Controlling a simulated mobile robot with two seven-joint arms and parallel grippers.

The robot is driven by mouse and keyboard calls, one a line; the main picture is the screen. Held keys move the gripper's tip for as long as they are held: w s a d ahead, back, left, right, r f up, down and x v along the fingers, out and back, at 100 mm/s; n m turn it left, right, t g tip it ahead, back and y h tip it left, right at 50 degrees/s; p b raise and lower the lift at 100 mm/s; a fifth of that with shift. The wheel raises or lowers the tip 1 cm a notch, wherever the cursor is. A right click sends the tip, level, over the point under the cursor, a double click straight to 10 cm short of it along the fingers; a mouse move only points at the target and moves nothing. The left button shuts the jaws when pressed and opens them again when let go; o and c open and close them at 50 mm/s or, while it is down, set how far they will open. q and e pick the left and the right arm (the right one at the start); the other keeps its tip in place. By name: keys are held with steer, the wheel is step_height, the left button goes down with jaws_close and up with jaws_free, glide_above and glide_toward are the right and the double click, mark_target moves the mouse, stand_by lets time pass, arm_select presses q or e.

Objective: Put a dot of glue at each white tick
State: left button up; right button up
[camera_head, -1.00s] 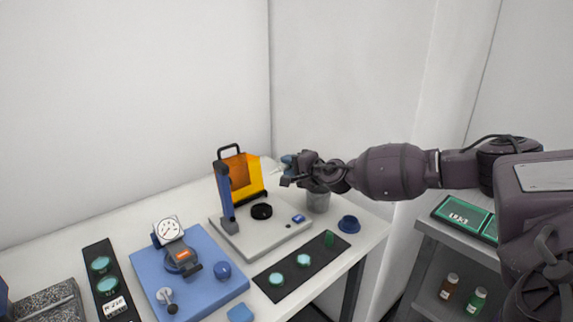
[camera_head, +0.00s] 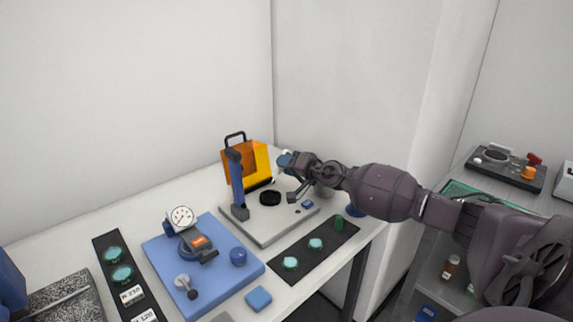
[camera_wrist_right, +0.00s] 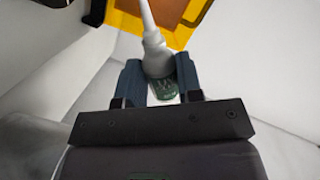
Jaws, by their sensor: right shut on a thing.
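My right gripper (camera_head: 288,162) is shut on a white bottle with a thin nozzle and a green label, held above the right part of the bench. In the right wrist view the bottle (camera_wrist_right: 156,52) sits between the blue fingers of the right gripper (camera_wrist_right: 160,85). Its nozzle points towards the orange shield (camera_wrist_right: 180,12). A black ring (camera_head: 270,198) lies on the pale base plate (camera_head: 265,230), below and left of the gripper. I cannot make out white ticks in either view. My left gripper is not seen.
The orange shield (camera_head: 258,160) and a blue post (camera_head: 236,182) stand on the base plate close to the gripper. A blue dial-gauge stand (camera_head: 160,253) and black strips with green discs (camera_head: 290,263) lie in front and left.

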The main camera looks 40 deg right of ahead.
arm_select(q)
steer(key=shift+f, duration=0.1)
arm_select(e)
steer(key=shift+f+n, duration=0.1)
steer(key=shift+n, duration=0.2)
step_height(320, 180, down, 3)
steer(key=shift+r+b, duration=0.2)
steer(key=shift+b, duration=0.65)
steer(key=shift+f+b, duration=0.4)
steer(key=shift+f, duration=0.25)
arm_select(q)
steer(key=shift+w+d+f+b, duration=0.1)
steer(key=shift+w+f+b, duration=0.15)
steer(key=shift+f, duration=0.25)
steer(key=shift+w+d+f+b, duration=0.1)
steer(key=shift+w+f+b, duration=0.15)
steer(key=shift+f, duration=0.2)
arm_select(e)
steer(key=shift+f, duration=0.4)
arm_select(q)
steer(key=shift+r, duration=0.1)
arm_select(e)
steer(key=shift+r, duration=0.15)
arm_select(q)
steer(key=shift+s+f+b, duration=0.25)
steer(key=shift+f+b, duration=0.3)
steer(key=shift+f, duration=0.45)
arm_select(e)
steer(key=shift+f, duration=0.55)
